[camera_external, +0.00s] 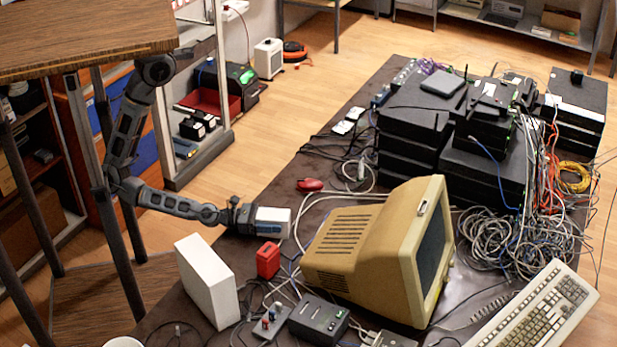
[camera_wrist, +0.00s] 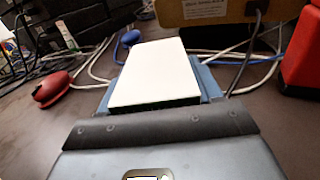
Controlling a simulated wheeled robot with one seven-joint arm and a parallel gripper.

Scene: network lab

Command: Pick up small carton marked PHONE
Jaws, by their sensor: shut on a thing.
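A small white carton (camera_external: 272,221) is held at the end of my arm in the external view, above the dark table beside the beige monitor. My gripper (camera_external: 250,217) is shut on it. In the wrist view the white carton (camera_wrist: 155,72) lies between the blue-grey fingers of my gripper (camera_wrist: 155,90), with its plain white face toward the camera. No PHONE marking is readable in either view. The external view does not clearly show whether the carton touches the table.
A red box (camera_external: 268,261) stands close below the gripper, and a larger white box (camera_external: 207,280) is at the left table edge. The beige monitor (camera_external: 375,250) is to the right. Loose cables and a red mouse (camera_external: 310,185) lie nearby. Stacked black devices (camera_external: 415,120) fill the back.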

